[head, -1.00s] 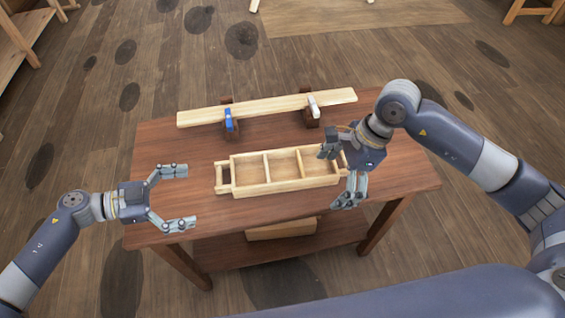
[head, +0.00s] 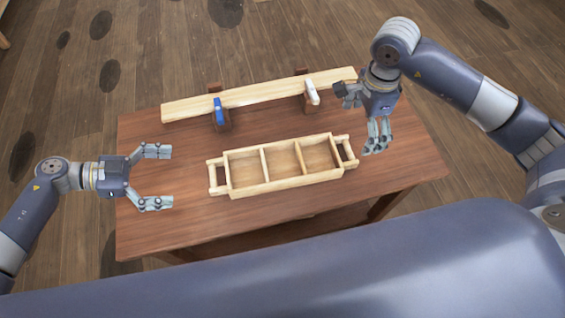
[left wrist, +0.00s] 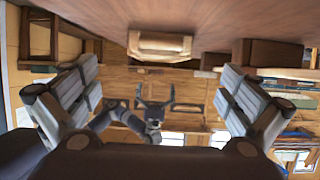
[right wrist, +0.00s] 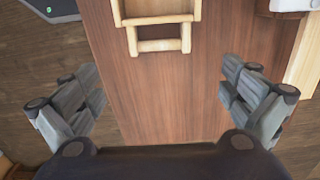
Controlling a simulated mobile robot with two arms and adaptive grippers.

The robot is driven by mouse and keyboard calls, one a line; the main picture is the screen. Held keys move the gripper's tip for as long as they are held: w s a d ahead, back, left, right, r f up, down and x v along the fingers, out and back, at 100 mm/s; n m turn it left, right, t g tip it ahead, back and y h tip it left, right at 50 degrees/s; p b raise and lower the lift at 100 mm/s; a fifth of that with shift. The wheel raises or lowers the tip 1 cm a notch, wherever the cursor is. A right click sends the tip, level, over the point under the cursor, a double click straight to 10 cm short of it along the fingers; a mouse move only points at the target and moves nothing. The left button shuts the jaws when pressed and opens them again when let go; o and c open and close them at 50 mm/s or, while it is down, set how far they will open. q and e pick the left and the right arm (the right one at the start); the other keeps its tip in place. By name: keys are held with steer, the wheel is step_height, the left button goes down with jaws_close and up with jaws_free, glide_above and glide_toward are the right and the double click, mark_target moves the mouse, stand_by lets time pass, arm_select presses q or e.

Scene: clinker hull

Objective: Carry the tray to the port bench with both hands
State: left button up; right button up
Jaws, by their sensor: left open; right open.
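The tray (head: 283,187) is a pale wooden box with three empty compartments and a bar handle at each end. It lies on the brown wooden table (head: 200,225). My left gripper (head: 162,178) is open and empty, left of the tray's left handle (head: 212,178) and apart from it. In the left wrist view the tray (left wrist: 160,44) shows between the open fingers, farther off. My right gripper (head: 358,122) is open and empty, above and behind the tray's right handle (head: 350,150). In the right wrist view that handle (right wrist: 160,46) lies beyond the open fingers.
Behind the tray a long pale plank (head: 262,95) rests on two dark brown supports, with a blue clamp (head: 218,111) and a white clamp (head: 312,92) on it. The table front is clear. Wooden floor (head: 150,50) surrounds the table.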

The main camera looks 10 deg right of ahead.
mark_target(211, 176)
arm_select(q)
steer(key=x, duration=1)
steer(key=shift+d, duration=0.15)
arm_select(e)
step_height(211, 176, down, 10)
steer(key=shift+f, duration=0.15)
arm_select(q)
steer(key=c, duration=1)
arm_select(e)
steer(key=c, duration=1)
